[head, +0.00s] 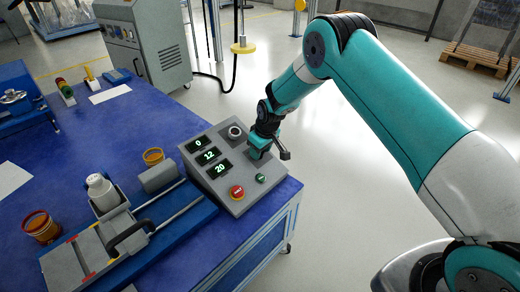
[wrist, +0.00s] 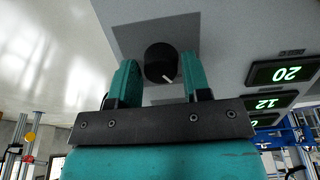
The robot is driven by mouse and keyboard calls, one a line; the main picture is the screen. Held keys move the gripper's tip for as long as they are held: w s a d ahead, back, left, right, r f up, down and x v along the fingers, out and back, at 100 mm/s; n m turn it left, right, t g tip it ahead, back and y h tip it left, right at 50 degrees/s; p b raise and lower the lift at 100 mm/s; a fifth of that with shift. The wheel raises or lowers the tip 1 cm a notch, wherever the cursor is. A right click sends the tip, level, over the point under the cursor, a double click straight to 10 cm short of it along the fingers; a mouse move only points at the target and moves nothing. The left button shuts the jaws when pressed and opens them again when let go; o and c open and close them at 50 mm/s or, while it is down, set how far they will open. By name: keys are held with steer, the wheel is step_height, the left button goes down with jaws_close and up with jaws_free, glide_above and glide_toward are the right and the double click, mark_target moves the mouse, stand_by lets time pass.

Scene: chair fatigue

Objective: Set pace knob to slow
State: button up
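A grey control box (head: 215,187) stands at the right corner of the blue table, with displays reading 0, 12 and 20. A dark knob (head: 235,132) sits near its top edge. My gripper (head: 258,151) is over the box's right side and hides what is under it in the head view. In the wrist view, a black round knob (wrist: 161,62) with a white pointer mark lies between the fingertips of my gripper (wrist: 160,75). The fingers are open, one each side of the knob, with visible gaps. No label naming the knob is readable.
A red button (head: 236,192) and a small green button (head: 261,178) are on the box's lower part. A blue fixture with a white bottle (head: 102,192) and a grey cylinder (head: 159,178) is to the left. Open floor lies right of the table.

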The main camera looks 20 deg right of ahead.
steer(key=shift+o, duration=1.1)
steer(key=p+v, duration=0.2)
steer(key=v, duration=1.5)
steer(key=shift+r+p, duration=0.2)
steer(key=shift+p, duration=0.2)
steer(key=shift+s, duration=0.1)
